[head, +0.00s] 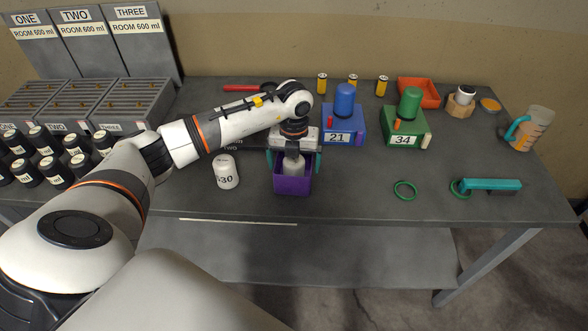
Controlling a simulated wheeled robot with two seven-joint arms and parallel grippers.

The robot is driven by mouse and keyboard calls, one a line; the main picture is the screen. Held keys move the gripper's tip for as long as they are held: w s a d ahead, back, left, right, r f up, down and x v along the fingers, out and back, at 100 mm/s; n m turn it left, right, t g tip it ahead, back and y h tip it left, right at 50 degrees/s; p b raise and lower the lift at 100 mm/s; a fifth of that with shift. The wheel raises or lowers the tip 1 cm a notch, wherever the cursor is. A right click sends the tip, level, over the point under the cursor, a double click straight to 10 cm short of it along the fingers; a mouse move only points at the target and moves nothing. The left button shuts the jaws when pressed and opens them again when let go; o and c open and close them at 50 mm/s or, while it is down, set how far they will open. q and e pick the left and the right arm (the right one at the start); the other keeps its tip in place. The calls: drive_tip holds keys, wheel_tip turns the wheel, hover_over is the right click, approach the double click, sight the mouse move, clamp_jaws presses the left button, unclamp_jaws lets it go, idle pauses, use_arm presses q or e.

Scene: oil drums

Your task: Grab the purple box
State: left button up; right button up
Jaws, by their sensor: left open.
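The purple box (292,186) stands on the grey table near its front edge, in the middle of the head view. A white-grey cylinder (294,167) shows in the opening of the box, below my gripper. My left gripper (294,160) is open and points down over the box. Its teal fingers show at the left and right sides of the box's upper part. I cannot tell whether they touch the walls. The gripper body hides the back of the box. My right gripper is not in view.
A white canister (227,172) stands close left of the box. A blue box (343,133) and a green box (404,130) stand behind to the right. Green rings and a teal-handled tool (490,184) lie at right. The table (350,198) is bare right of the purple box.

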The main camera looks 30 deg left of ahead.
use_arm(q)
drive_tip(key=shift+f, duration=1.1)
drive_tip(key=c, duration=0.8)
drive_tip(key=shift+w+r, duration=0.1)
drive_tip(key=shift+r, duration=0.1)
